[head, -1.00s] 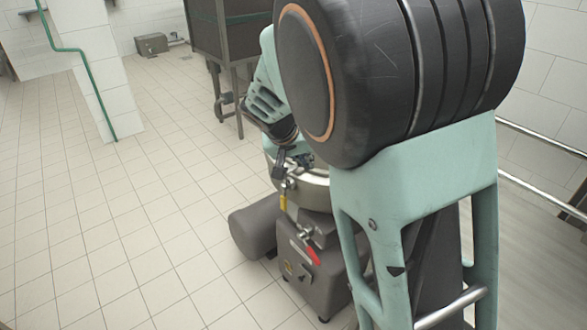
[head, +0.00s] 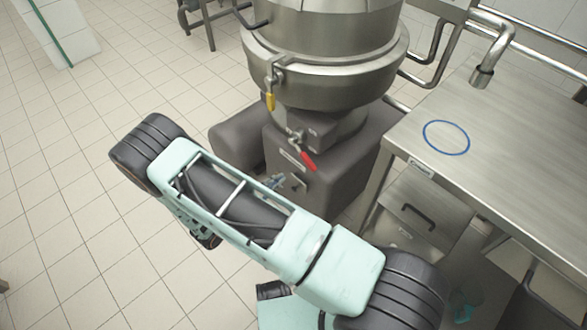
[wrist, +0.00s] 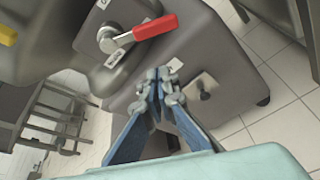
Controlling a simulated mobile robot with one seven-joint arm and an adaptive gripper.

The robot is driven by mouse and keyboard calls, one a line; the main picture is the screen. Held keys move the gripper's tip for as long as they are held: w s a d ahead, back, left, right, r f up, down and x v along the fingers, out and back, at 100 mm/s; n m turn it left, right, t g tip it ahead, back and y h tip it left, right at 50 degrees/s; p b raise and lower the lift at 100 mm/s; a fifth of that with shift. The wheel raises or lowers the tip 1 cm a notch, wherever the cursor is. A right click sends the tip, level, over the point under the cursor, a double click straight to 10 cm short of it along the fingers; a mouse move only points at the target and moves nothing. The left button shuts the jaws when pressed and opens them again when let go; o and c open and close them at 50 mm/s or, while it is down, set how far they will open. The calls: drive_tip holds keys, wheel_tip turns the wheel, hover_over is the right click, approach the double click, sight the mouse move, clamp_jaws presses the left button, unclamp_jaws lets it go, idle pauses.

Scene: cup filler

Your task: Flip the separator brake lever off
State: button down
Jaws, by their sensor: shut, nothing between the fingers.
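A lever with a red handle (head: 308,161) is on the front of the separator's grey base (head: 335,178). Its handle slants down to the right from a metal pivot. In the wrist view the red handle (wrist: 156,28) is above my fingers, with a label beside the pivot. A small dark-stemmed lever (wrist: 203,84) on a plate is just right of my fingertips. My gripper (wrist: 162,76) is shut and empty, in front of the base, apart from the red handle. In the head view its fingertips (head: 276,181) show partly behind my arm.
A steel table (head: 480,140) with a blue ring (head: 446,137) is close on the right. Tiled floor on the left is clear.

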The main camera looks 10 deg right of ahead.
sight(303, 154)
drive_tip(key=shift+s+a+f+n, duration=0.1)
drive_tip(key=shift+f+n, duration=0.15)
drive_tip(key=shift+f, duration=0.2)
drive_tip(key=shift+s+a+f+n, duration=0.1)
drive_tip(key=shift+f+n, duration=0.15)
drive_tip(key=shift+f, duration=0.15)
drive_tip(key=b+x, duration=0.2)
drive_tip(key=x, duration=0.8)
drive_tip(key=shift+s+d+r, duration=0.15)
drive_tip(key=shift+s+r, duration=0.1)
drive_tip(key=shift+r, duration=0.35)
drive_tip(key=shift+s+d+r, duration=0.2)
drive_tip(key=shift+r, duration=0.4)
drive_tip(key=shift+s+d+r, duration=0.15)
drive_tip(key=shift+s+r, duration=0.1)
drive_tip(key=shift+r, duration=0.35)
drive_tip(key=shift+r, duration=0.1)
